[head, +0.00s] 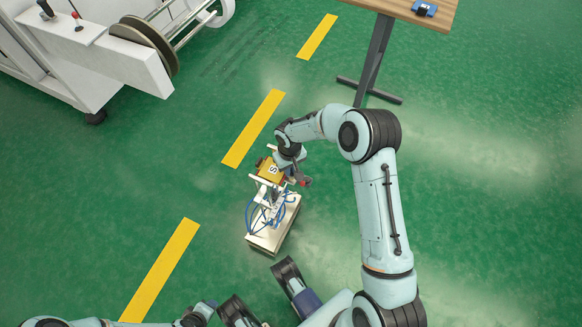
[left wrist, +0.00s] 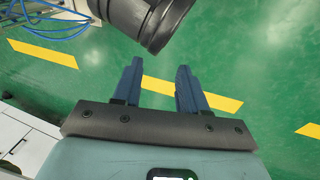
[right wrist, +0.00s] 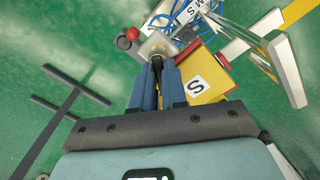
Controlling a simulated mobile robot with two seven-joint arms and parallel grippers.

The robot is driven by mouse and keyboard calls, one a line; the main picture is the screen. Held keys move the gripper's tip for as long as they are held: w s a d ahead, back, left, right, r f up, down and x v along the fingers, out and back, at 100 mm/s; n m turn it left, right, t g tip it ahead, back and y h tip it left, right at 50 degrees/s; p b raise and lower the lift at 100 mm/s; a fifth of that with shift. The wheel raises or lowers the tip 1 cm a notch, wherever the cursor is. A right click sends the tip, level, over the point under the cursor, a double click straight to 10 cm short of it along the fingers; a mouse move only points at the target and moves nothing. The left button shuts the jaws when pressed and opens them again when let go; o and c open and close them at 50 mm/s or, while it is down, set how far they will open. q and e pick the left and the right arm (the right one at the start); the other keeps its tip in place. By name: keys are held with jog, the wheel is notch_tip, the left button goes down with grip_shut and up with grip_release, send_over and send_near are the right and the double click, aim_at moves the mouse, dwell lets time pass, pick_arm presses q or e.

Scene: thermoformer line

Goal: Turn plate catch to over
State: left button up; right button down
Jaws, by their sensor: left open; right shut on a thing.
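A tool unit with a white frame (head: 270,195), blue hoses and a yellow block (head: 269,171) marked "S" shows in the middle of the head view. The yellow block also shows in the right wrist view (right wrist: 210,72). My right gripper (right wrist: 159,68) is shut at a small dark stem below a pale square piece (right wrist: 157,46), beside the yellow block; this looks like the plate catch. Its jaws hide most of the stem, so its turn position is unclear. My left gripper (left wrist: 157,82) is open and empty over the floor, apart from the unit.
A beige box (head: 268,236) is under the unit. A red knob (right wrist: 133,34) and a black knob (right wrist: 123,43) sit close to my right fingertips. A white machine (head: 110,55) stands upper left, a wooden table (head: 420,12) upper right. Green floor between is clear.

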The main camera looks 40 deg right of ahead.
jog(key=n, duration=0.3)
jog(key=shift+a+r+n, duration=0.1)
jog(key=shift+a+n, duration=0.05)
jog(key=shift+n, duration=0.15)
pick_arm(q)
jog(key=shift+s+d+r+g+p, duration=0.15)
jog(key=shift+s+d+r+p, duration=0.15)
jog(key=shift+s, duration=0.15)
jog(key=shift+s+d+r+g+p, duration=0.2)
jog(key=shift+s+r, duration=0.1)
jog(key=shift+s, duration=0.15)
pick_arm(e)
jog(key=shift+a+n, duration=0.15)
jog(key=shift+n, duration=1.55)
jog(key=c, duration=1.2)
grip_release()
jog(key=shift+o, duration=0.2)
pick_arm(q)
jog(key=shift+m+g+h, duration=0.3)
jog(key=shift+g+h, duration=0.2)
jog(key=shift+g, duration=0.15)
jog(key=s+r+p, duration=0.1)
jog(key=s+d+r+p, duration=0.1)
jog(key=s, duration=0.1)
jog(key=s+d+r+p, duration=0.1)
jog(key=shift+s+r, duration=0.2)
jog(key=shift+r, duration=0.05)
pick_arm(e)
notch_tip(320, 180, up, 13)
jog(key=shift+r, duration=0.15)
